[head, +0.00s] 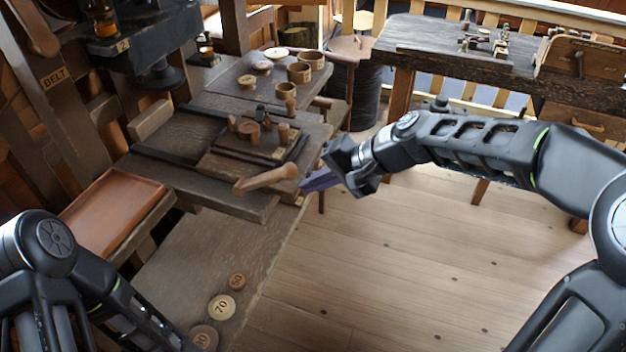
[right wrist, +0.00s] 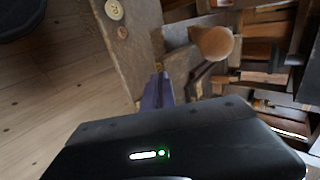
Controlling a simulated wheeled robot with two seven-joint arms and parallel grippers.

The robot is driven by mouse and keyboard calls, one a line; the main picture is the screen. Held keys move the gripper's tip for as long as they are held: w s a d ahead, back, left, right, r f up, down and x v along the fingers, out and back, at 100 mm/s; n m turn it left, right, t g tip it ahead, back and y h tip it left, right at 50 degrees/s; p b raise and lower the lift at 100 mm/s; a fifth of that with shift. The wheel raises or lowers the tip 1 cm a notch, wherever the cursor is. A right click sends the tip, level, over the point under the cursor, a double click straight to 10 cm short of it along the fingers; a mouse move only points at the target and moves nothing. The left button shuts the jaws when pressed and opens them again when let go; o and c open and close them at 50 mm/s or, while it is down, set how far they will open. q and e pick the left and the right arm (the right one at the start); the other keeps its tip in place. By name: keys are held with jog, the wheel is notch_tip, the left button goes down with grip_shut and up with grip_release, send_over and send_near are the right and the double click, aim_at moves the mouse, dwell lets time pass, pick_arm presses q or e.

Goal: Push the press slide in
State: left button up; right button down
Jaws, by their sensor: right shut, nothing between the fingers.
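The press slide (head: 222,166) is a dark wooden plate on the press bed, with small turned pieces standing on it. Its pale turned handle (head: 266,180) sticks out over the bed's front edge. In the right wrist view the handle's round end (right wrist: 216,42) shows at the top, right of the fingers. My right gripper (head: 306,186) is shut and empty, its purple fingers just right of the handle in the head view. In the right wrist view the fingers (right wrist: 158,94) look apart from the handle. My left arm shows at the lower left, its gripper out of view.
A reddish tray (head: 112,218) lies left of the bed. Numbered discs (head: 221,306) lie on the lower board in front. Wooden cups (head: 299,72) stand behind. A dark side table (head: 440,62) is at the back right. The floor to the right is clear.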

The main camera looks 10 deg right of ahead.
aim_at(211, 161)
jog(key=shift+a, duration=0.1)
dwell(0.3)
